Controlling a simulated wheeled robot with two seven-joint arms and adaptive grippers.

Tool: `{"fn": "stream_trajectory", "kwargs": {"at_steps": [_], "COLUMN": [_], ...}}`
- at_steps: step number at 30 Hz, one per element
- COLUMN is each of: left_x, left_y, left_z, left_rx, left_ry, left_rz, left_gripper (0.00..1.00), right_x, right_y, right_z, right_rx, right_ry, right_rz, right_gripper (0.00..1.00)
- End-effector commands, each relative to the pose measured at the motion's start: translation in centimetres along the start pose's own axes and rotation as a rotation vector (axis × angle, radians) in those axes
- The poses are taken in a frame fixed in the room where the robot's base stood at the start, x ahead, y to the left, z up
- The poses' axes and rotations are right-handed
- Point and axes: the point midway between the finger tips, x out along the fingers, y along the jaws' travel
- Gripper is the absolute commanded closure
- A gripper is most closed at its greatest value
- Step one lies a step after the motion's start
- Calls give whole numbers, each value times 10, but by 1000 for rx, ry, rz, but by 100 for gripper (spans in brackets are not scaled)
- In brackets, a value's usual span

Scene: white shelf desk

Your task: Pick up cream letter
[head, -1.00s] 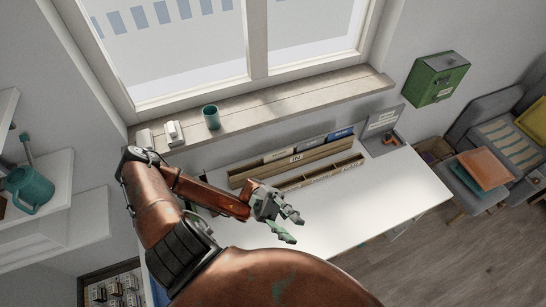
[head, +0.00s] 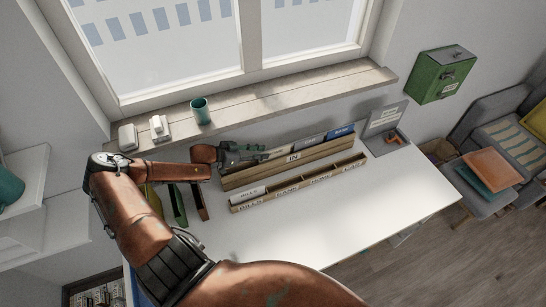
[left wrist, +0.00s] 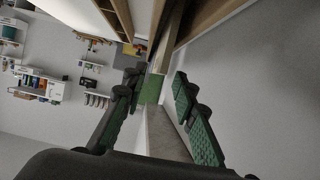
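A cream letter (head: 274,153) stands at the left end of the wooden IN tray (head: 290,165), partly hidden by my left gripper. My left gripper (head: 254,153) is at the tray's left end, close beside this letter; I cannot tell whether they touch. In the left wrist view the left gripper (left wrist: 158,80) has its two green-padded fingers apart with nothing clearly held between them. A grey letter (head: 309,143) and a blue letter (head: 341,132) stand further right in the IN tray. My right gripper is not in view.
A sorting tray (head: 290,190) with labelled compartments lies in front, a pale letter (head: 247,194) at its left end. A teal cup (head: 200,111) stands on the windowsill (head: 270,105) behind. The front desk (head: 300,230) is clear. A green mailbox (head: 441,75) hangs at right.

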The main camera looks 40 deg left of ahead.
Motion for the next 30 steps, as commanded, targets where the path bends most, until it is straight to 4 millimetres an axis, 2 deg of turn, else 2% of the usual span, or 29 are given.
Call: {"fn": "stream_trajectory", "kwargs": {"at_steps": [8,16,26,30], "left_x": [26,61,67,67], "left_y": [0,-1,0,0], "left_z": [-2,-3,-2,-2], "left_rx": [1,1,1,1], "left_ry": [3,4,1,1], "left_rz": [1,0,0,0], "left_gripper": [74,74,74,83], "right_x": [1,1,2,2], "right_y": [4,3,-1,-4], "right_z": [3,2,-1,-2], "right_rx": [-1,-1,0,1], "right_ry": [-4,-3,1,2], "right_rz": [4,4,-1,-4], "right_gripper": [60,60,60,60]}}
